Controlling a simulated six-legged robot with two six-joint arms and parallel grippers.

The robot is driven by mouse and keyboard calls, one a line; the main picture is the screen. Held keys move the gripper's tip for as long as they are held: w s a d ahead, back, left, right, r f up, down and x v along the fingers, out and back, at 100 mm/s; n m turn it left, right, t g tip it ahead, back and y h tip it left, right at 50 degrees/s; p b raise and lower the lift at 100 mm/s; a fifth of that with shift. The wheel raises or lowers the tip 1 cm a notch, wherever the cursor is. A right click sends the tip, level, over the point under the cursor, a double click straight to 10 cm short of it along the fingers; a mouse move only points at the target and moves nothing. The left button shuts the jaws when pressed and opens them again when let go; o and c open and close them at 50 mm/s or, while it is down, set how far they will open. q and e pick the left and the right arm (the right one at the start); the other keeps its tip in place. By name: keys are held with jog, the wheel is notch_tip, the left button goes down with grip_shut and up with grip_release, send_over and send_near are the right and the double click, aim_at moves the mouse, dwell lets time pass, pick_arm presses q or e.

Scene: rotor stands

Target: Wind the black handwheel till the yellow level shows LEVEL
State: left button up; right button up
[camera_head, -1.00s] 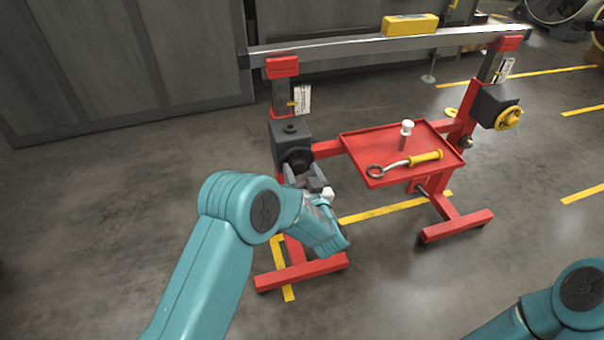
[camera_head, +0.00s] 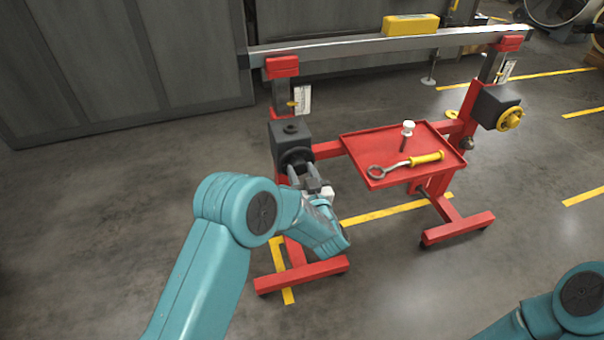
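The black handwheel (camera_head: 297,158) is on the front of the dark gearbox (camera_head: 290,131) on the stand's left post. My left gripper (camera_head: 300,171) is at the lower part of the handwheel, its two fingers pointing up at it with a gap between them. The fingers partly hide the wheel, and I cannot tell whether they grip it. The yellow level (camera_head: 411,24) lies on top of the grey crossbeam (camera_head: 370,45); its reading is too small to make out. Part of my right arm shows at the lower right; its gripper is out of view.
A red tray (camera_head: 375,143) on the stand holds a yellow-handled ring wrench (camera_head: 425,158) and a white-topped pin (camera_head: 408,128). A yellow handwheel (camera_head: 510,118) is on the right gearbox (camera_head: 492,105). The floor left of the stand is clear.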

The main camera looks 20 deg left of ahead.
pick_arm(q)
jog(key=o, duration=0.3)
jog(key=p+v, duration=0.2)
jog(key=v, duration=1.4)
jog(key=shift+s+d, duration=0.15)
